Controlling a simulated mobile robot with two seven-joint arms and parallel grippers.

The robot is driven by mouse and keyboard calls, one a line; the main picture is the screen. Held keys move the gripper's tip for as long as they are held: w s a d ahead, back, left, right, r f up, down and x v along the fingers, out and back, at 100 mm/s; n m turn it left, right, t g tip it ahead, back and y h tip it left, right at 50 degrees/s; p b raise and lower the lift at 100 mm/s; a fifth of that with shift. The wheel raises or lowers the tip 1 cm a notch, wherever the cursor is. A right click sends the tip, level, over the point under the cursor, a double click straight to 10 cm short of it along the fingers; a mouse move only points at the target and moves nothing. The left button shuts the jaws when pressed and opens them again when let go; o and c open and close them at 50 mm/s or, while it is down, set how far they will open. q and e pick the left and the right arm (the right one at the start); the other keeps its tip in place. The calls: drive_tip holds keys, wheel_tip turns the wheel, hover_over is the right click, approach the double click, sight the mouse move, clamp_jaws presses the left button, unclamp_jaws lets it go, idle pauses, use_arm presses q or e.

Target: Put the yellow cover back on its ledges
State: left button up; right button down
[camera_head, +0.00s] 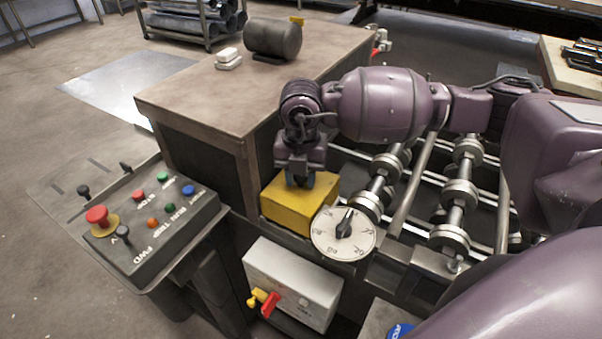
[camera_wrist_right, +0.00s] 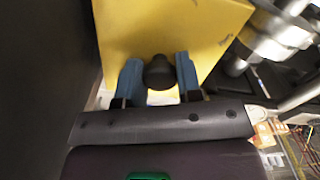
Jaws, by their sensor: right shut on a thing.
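The yellow cover (camera_head: 301,210) is a box-like piece at the near left corner of the roller machine, beside the dark cabinet and just behind the white dial. My right gripper (camera_head: 301,180) reaches down onto its top. In the right wrist view, the blue fingers of my right gripper (camera_wrist_right: 159,75) are closed on the cover's black knob, and the yellow cover (camera_wrist_right: 175,30) fills the upper middle. The ledges are hidden, so I cannot tell whether the cover rests on them. My left gripper is not in view.
The white dial (camera_head: 343,233) stands close in front of the cover. Rollers on shafts (camera_head: 458,193) lie to its right. The wooden-topped cabinet (camera_head: 205,88) rises to its left. A control panel (camera_head: 152,232) and a grey switch box (camera_head: 292,283) are nearer.

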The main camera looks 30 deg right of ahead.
drive_tip(key=c, duration=0.8)
unclamp_jaws()
drive_tip(key=o, duration=0.5)
drive_tip(key=shift+r, duration=0.1)
